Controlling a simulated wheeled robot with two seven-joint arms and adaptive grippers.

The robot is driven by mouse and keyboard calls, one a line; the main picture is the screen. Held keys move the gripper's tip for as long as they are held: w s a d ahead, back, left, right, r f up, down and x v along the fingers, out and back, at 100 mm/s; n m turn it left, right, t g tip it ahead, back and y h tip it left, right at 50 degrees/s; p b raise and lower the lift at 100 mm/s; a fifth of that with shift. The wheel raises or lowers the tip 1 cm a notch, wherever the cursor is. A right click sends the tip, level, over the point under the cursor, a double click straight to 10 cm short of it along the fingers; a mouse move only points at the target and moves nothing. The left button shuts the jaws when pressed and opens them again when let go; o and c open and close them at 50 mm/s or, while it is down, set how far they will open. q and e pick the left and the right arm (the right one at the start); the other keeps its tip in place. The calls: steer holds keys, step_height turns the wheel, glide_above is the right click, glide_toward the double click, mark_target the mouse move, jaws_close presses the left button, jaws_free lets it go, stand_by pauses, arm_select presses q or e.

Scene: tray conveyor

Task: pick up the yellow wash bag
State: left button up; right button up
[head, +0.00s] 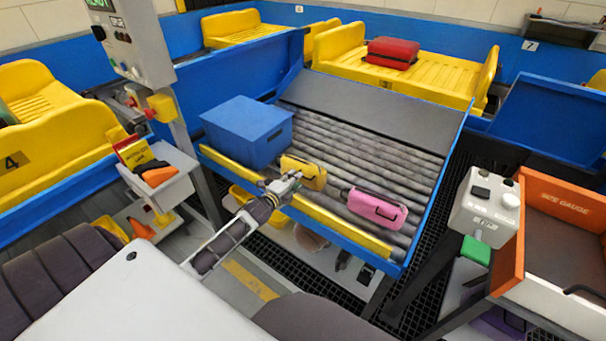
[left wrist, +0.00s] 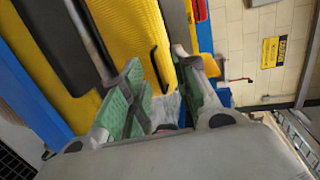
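The yellow wash bag (head: 303,171) lies on the sloped roller bed, right of a blue bin and up-left of a pink case. My left gripper (head: 284,184) is at the bag's near left side and covers part of it in the head view. In the left wrist view the bag's ribbed yellow face (left wrist: 133,32) and black handle (left wrist: 155,66) show just beyond the fingers. The green-padded fingers of the left gripper (left wrist: 162,72) are apart, with a gap between the tips. I cannot tell whether they touch the bag. My right gripper is not in view.
The blue bin (head: 247,131) stands close behind the bag on the left. The pink case (head: 377,208) lies to its right. A yellow ledge (head: 338,222) edges the rollers at the front. Bare rollers (head: 370,150) lie above. A control box post (head: 180,130) stands left.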

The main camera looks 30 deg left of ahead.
arm_select(q)
steer(key=shift+w+f, duration=0.1)
steer(key=shift+w, duration=0.05)
steer(key=w, duration=0.1)
steer(key=w+f, duration=0.1)
steer(key=w, duration=0.1)
steer(key=shift+w+f, duration=0.1)
steer(key=shift+f, duration=0.05)
steer(key=shift+w+f+b, duration=0.1)
steer(key=shift+w+b, duration=0.25)
steer(key=shift+w, duration=0.3)
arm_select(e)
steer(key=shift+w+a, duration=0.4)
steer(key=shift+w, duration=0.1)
arm_select(q)
steer(key=c, duration=0.6)
jaws_close()
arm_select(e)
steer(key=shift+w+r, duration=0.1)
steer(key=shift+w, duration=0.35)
